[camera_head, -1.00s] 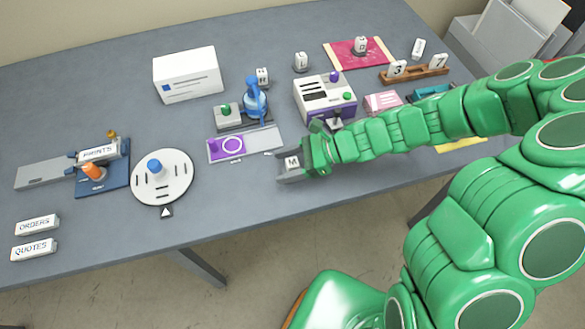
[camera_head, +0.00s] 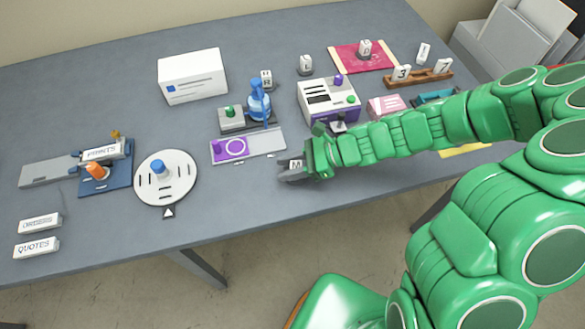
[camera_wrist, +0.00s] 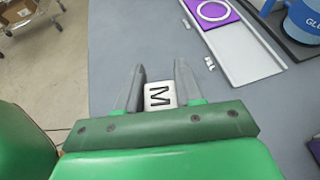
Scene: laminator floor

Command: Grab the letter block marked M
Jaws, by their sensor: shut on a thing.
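The letter block marked M (camera_head: 296,163) is a small white block with a dark M on its upper face. In the wrist view the M block (camera_wrist: 160,96) sits between the two grey fingers of my gripper (camera_wrist: 158,85). In the head view my gripper (camera_head: 293,170) is near the front edge of the grey table, shut on the block. I cannot tell whether the block touches the tabletop.
A grey tray with a purple pad (camera_head: 264,143) lies just behind my gripper. A white round dial (camera_head: 180,188) is to its left. A white and purple machine (camera_head: 316,97) stands behind my arm. The table front between dial and gripper is clear.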

